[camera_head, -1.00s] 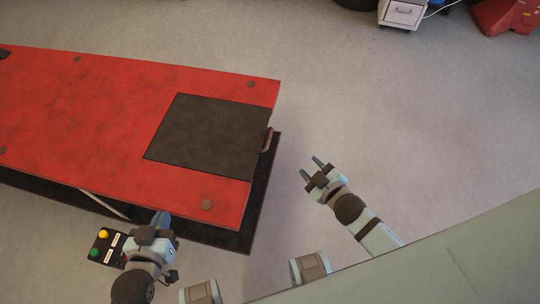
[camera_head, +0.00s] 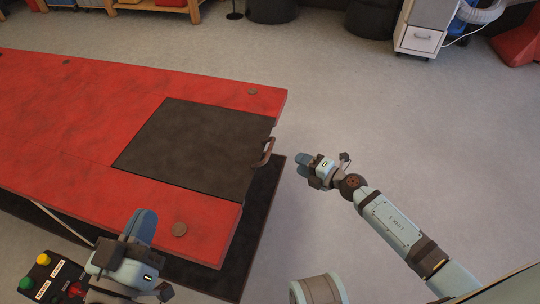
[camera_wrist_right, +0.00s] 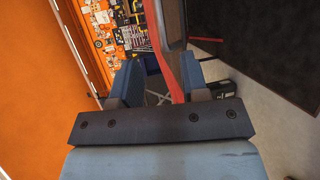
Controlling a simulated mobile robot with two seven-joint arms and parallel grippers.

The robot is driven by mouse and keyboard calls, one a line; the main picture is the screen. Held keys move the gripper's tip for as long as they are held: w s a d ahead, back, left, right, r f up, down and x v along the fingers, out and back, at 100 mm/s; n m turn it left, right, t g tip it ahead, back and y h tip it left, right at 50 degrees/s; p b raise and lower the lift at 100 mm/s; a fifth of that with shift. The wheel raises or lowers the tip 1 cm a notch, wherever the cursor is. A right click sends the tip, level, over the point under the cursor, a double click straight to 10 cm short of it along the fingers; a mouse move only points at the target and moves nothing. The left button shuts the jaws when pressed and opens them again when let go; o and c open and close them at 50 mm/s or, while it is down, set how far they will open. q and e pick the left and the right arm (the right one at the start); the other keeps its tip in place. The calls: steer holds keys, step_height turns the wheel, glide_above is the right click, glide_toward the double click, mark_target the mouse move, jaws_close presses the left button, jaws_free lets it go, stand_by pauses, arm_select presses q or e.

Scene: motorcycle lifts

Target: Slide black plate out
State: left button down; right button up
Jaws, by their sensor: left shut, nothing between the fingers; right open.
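The black plate (camera_head: 195,145) lies flush in the end of the red lift table (camera_head: 60,120). A brown handle (camera_head: 267,152) sticks out at its right edge. My right gripper (camera_head: 303,164) is open and empty, just right of the handle, its fingers pointing left towards it and apart from it. In the right wrist view, my open fingers (camera_wrist_right: 158,82) show with the red table edge (camera_wrist_right: 184,75) beyond them; a brownish bar at the top centre may be the handle. My left gripper (camera_head: 143,226) is shut and empty by the table's near edge.
A dark base (camera_head: 262,205) lies under the table end. A control box (camera_head: 55,275) with green and yellow buttons stands at lower left. Dark bins (camera_head: 270,10) and a white cabinet (camera_head: 420,38) stand at the back. The floor right of the table is clear.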

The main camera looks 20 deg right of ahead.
mark_target(270, 147)
arm_select(q)
steer(key=f+g+b, duration=0.1)
steer(key=f+b, duration=0.1)
steer(key=f, duration=0.1)
steer(key=f+g+b, duration=0.1)
steer(key=f+b, duration=0.1)
steer(key=shift+d+f+m, duration=0.2)
steer(key=shift+f+m, duration=0.1)
steer(key=shift+f, duration=0.1)
arm_select(e)
steer(key=x, duration=1.3)
steer(key=shift+r, duration=0.1)
jaws_close()
